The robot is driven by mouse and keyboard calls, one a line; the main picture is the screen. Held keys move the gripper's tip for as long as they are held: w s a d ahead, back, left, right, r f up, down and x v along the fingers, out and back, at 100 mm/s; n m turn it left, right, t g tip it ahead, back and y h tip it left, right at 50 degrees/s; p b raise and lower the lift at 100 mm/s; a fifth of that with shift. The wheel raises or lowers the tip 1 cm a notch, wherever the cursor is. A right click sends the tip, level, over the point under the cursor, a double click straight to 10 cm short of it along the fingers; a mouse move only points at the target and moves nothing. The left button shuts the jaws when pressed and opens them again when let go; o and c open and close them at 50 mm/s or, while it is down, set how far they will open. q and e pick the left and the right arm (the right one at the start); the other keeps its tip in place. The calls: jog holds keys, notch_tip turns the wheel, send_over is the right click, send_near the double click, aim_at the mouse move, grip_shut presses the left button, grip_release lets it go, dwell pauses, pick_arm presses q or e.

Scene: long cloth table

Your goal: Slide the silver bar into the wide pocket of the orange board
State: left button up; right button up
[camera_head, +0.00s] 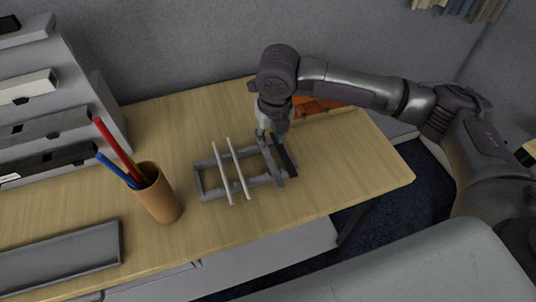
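The orange board (318,106) is at the back right of the table, partly hidden behind my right arm; its pockets cannot be made out. A grey rack (207,190) lies in the middle of the table. Two slim pale bars (229,172) lie side by side across it; I cannot tell if either is the silver bar. My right gripper (273,138) points down at the rack's right end, next to a dark bar-like piece (284,158). Whether its fingers are closed on that piece is too small to tell. My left gripper is not in view.
A brown cup (160,196) with a red and a blue pen stands left of the rack. A grey tray (62,258) lies at the front left, and a grey tiered organizer (75,75) stands at the back left. The table's right end (360,175) is clear.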

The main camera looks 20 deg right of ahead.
aim_at(268, 157)
jog(key=shift+w+f, duration=0.15)
jog(key=shift+f, duration=0.7)
jog(key=f, duration=0.2)
jog(key=f+p, duration=0.1)
jog(key=f, duration=0.2)
jog(key=shift+w+a+p, duration=0.1)
jog(key=shift+a+p, duration=0.1)
jog(key=shift+p, duration=0.1)
jog(key=shift+f, duration=0.15)
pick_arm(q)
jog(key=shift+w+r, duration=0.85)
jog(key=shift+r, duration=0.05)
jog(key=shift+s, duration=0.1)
pick_arm(e)
grip_shut()
